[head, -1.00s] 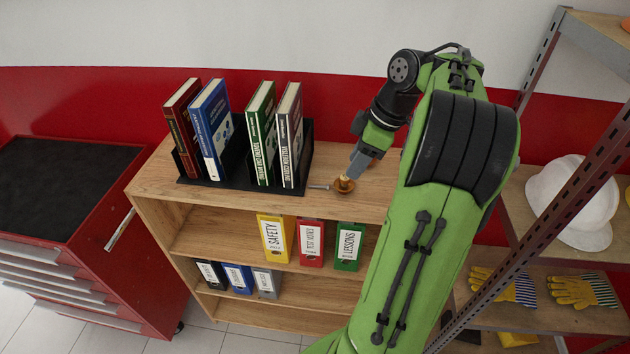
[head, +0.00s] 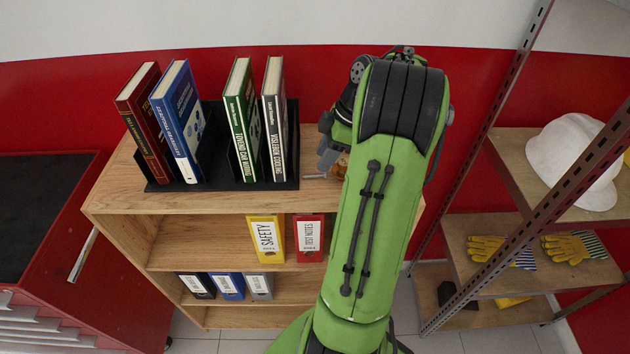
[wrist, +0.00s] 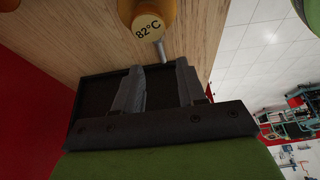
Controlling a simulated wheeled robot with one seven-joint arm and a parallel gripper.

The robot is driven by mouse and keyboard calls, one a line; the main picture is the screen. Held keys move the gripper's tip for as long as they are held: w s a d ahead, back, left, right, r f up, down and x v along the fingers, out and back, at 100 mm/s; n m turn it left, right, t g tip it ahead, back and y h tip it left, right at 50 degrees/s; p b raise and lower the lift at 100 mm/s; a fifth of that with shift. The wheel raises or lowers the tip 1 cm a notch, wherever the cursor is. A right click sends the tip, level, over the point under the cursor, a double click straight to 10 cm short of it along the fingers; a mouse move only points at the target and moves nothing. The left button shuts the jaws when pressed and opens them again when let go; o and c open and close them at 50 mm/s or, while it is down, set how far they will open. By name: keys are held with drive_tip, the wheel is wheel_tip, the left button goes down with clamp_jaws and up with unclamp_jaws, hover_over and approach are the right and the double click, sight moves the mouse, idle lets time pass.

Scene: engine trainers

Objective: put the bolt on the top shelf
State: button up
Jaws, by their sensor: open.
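The small grey bolt (head: 314,176) lies on top of the wooden bookcase (head: 210,202), just right of the black book rack. In the wrist view a grey shaft that looks like the bolt (wrist: 161,50) shows beside a brass part marked 82°C (wrist: 148,27), which hides some of it. My gripper (wrist: 159,68) is open, its fingers apart on either side of the line of the shaft. The shaft's near end is close to the fingertips; I cannot tell if they touch. In the head view my arm hides most of the gripper.
The black rack (head: 294,130) holds several upright books. Binders stand on the bookcase's lower shelves. A metal rack at right holds a white helmet (head: 570,160) on its upper visible shelf and gloves (head: 500,250) below. A red tool cabinet (head: 95,270) stands at left.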

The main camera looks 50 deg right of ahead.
sight(314, 175)
drive_tip(key=b+x, duration=0.1)
drive_tip(key=x, duration=0.4)
drive_tip(key=shift+s+r, duration=0.1)
clamp_jaws()
